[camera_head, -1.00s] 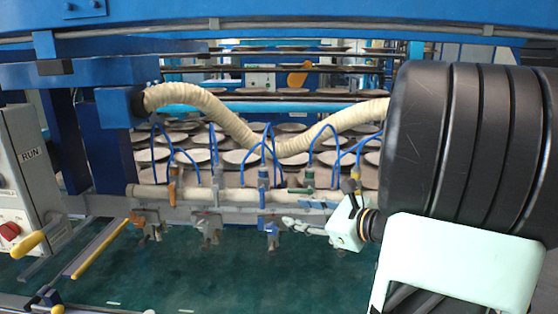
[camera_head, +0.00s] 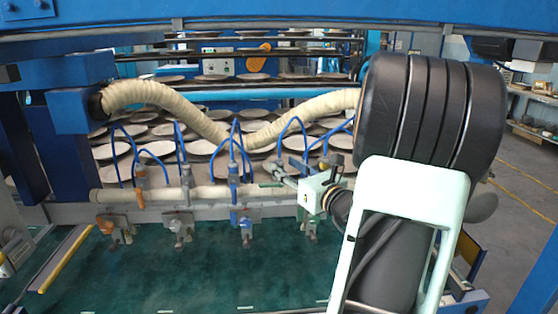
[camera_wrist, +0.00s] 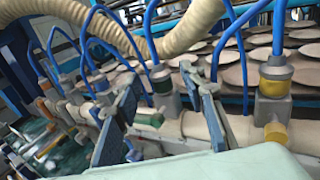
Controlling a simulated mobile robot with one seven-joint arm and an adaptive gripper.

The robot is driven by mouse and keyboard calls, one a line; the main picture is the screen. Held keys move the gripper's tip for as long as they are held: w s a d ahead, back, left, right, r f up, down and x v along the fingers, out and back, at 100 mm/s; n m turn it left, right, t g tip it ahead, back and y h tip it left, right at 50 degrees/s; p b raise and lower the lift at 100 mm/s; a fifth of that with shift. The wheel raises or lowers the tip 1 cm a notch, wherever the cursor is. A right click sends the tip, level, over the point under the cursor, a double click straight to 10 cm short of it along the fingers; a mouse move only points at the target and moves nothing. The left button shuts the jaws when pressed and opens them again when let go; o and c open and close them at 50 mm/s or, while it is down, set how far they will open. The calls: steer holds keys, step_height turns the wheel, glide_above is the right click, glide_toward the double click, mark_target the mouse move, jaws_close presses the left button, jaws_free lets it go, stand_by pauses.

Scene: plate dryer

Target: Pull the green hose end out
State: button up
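In the wrist view a grey fitting with a dull green-blue collar (camera_wrist: 162,76) stands on the cream pipe, with a blue hose (camera_wrist: 150,38) running up from it. I take it to be the green hose end. A green valve handle (camera_wrist: 149,118) lies below it and also shows in the head view (camera_head: 270,184). My gripper (camera_wrist: 165,105) is open, one finger on each side of the fitting in the picture; whether they touch it I cannot tell. In the head view my gripper (camera_head: 284,173) is at the pipe and partly hides this fitting.
The cream pipe (camera_head: 170,195) carries several other fittings and blue hoses close by, including a yellow-collared one (camera_wrist: 275,75) to the right. A thick ribbed hose (camera_head: 160,97) sags above. Plates (camera_head: 165,130) lie behind. Open floor (camera_head: 515,180) shows at the right.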

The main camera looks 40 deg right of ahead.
mark_target(282, 164)
steer(key=shift+w+d, duration=0.1)
steer(key=shift+w, duration=1.6)
jaws_close()
